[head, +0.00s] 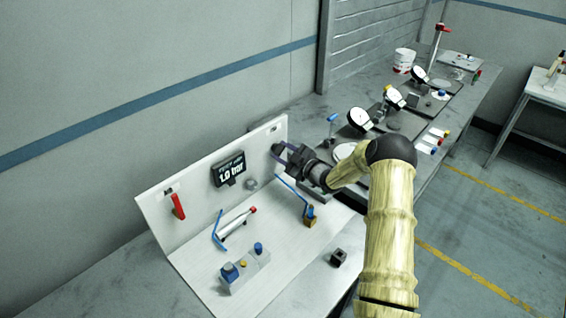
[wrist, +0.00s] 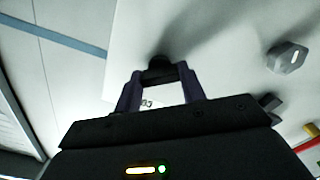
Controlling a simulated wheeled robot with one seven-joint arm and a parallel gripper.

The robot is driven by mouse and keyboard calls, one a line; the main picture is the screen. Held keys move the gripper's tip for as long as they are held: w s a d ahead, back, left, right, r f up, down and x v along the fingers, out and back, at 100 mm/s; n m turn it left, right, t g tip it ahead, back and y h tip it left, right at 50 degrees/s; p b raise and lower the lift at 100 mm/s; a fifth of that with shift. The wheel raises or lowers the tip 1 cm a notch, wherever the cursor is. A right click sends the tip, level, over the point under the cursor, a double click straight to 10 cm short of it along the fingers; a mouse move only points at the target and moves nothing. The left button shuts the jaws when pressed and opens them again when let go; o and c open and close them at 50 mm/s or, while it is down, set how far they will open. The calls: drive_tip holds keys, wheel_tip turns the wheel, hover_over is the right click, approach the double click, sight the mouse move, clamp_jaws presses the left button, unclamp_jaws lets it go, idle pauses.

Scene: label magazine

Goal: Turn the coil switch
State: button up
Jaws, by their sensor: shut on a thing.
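My gripper (head: 279,153) reaches the right part of the upright white panel (head: 199,195). In the wrist view its two fingers (wrist: 161,84) are closed around a dark round knob (wrist: 159,66) on the panel, which I take for the coil switch. The fingers hide part of the knob, and its pointer or marks cannot be read. In the head view the knob is mostly hidden at the fingertips. A grey faceted knob (head: 251,184) sits on the panel to the left of my gripper; it also shows at right in the wrist view (wrist: 287,57).
The panel also bears a black display (head: 229,169) reading about 1.0 and a red lever (head: 178,206). Below lie a white tube with a red tip (head: 236,221), blue hooked rods, a block with blue knobs (head: 245,272) and a small dark block (head: 338,257). Dial gauges (head: 360,119) stand at right.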

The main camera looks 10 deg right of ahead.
drive_tip(key=shift+f+n+b, duration=0.2)
drive_tip(key=shift+n+b, duration=0.6)
drive_tip(key=shift+b, duration=0.3)
drive_tip(key=shift+r, duration=0.1)
drive_tip(key=o, duration=1)
drive_tip(key=shift+r, duration=0.1)
wheel_tip(320, 180, up, 10)
drive_tip(key=shift+f+b, duration=0.1)
drive_tip(key=shift+b, duration=0.95)
